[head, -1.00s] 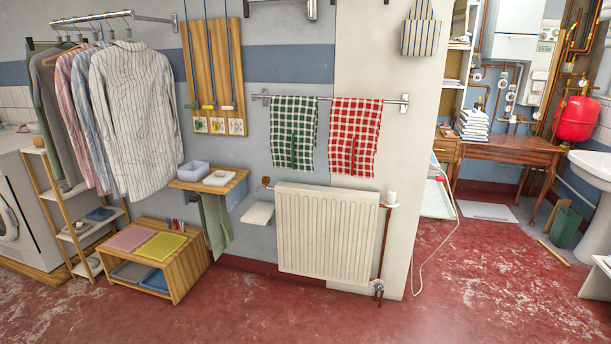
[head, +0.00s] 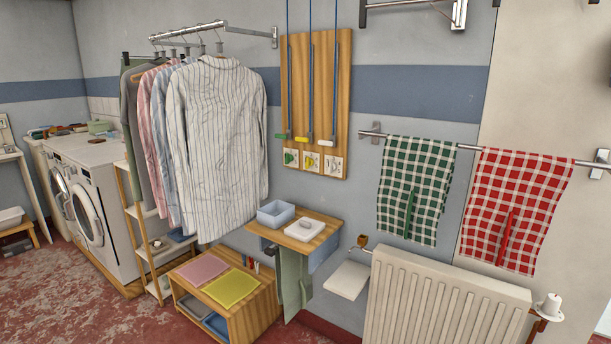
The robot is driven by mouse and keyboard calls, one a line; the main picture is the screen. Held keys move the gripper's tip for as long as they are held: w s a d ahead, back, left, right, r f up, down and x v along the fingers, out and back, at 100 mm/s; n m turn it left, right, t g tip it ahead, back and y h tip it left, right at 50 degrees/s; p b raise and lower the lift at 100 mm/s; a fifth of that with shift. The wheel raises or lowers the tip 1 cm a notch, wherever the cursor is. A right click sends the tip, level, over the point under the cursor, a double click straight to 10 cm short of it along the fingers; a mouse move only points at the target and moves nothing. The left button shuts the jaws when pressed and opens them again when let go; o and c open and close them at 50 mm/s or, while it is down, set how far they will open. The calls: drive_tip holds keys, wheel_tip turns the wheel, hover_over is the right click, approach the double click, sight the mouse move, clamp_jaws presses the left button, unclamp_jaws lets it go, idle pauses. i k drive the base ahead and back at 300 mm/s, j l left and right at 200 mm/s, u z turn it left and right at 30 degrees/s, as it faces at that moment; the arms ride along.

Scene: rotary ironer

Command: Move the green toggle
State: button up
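The green toggle (head: 283,136) hangs at the lower end of the left blue cord on a wooden board (head: 345,95) fixed to the wall. A yellow toggle (head: 308,139) and a white toggle (head: 328,141) hang on the two cords to its right. All three sit at about the same height. Small white picture cards (head: 311,161) are on the board just below them. My gripper is not in view.
A rail of shirts (head: 215,140) stands left of the board. Below are a small wall shelf (head: 325,231) with a blue box and a low wooden cabinet (head: 262,303). A radiator (head: 445,305) and checked towels (head: 416,185) are to the right. Red floor (head: 90,300) is free at lower left.

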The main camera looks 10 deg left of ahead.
sight(284, 135)
drive_tip(key=i+j+u, duration=0.1)
drive_tip(key=i+u, duration=0.15)
drive_tip(key=u, duration=0.15)
drive_tip(key=i+u, duration=0.55)
drive_tip(key=u, duration=0.3)
drive_tip(key=i+u, duration=0.2)
drive_tip(key=i, duration=0.55)
drive_tip(key=i+z, duration=0.4)
drive_tip(key=i+j+z, duration=0.5)
drive_tip(key=z, duration=0.25)
drive_tip(key=i, duration=0.1)
